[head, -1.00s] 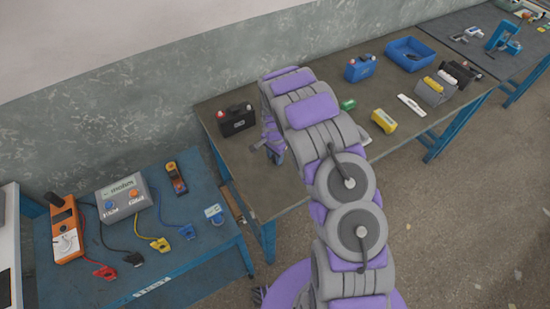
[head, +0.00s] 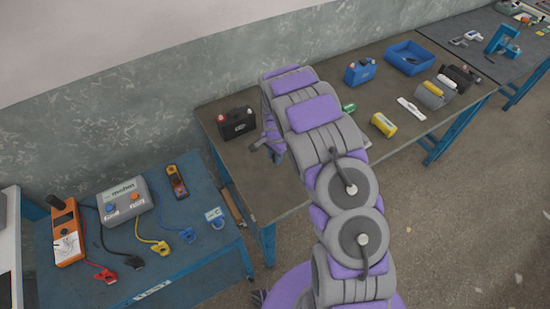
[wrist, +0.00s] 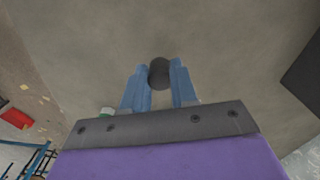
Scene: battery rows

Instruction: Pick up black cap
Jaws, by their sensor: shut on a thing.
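The black cap (wrist: 159,77) is a small dark round piece. In the wrist view it sits between the blue fingertips of my gripper (wrist: 160,68), which are shut on it. The bench top lies behind it; I cannot tell whether the cap still touches the bench. In the head view my gripper (head: 264,147) is low over the near-left part of the long bench, mostly hidden by my arm, and the cap cannot be made out there.
A black battery (head: 237,125) with red and white terminals stands left of my gripper on the long bench (head: 262,192). A blue battery (head: 360,71), blue tray (head: 409,57) and yellow battery (head: 384,125) are to the right. A tester table (head: 180,250) is at lower left.

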